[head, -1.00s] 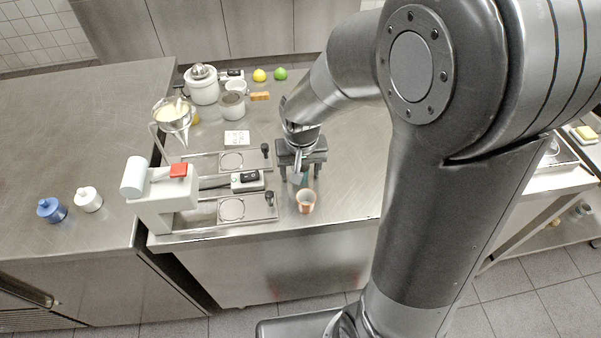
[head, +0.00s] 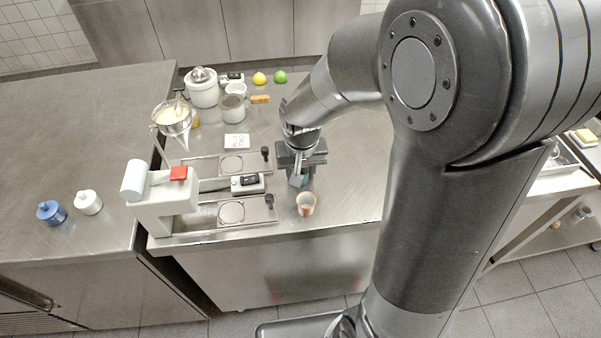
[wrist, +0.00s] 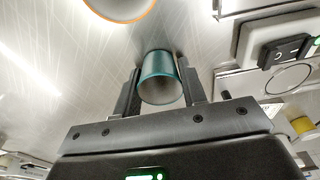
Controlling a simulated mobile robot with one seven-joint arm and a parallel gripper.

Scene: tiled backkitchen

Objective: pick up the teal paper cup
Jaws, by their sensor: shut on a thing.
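The teal paper cup (wrist: 158,68) is between the two fingers of my gripper (wrist: 160,92) in the wrist view, with a finger against each side. My gripper is shut on it. In the head view my gripper (head: 304,178) points down over the counter near its front edge, and only a small teal patch of the cup (head: 306,180) shows behind the fingers. I cannot tell whether the cup is off the counter.
A copper-coloured cup (head: 306,205) stands just in front of my gripper, and its rim shows in the wrist view (wrist: 120,17). A white press (head: 165,205) stands further left. The counter to the right is clear.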

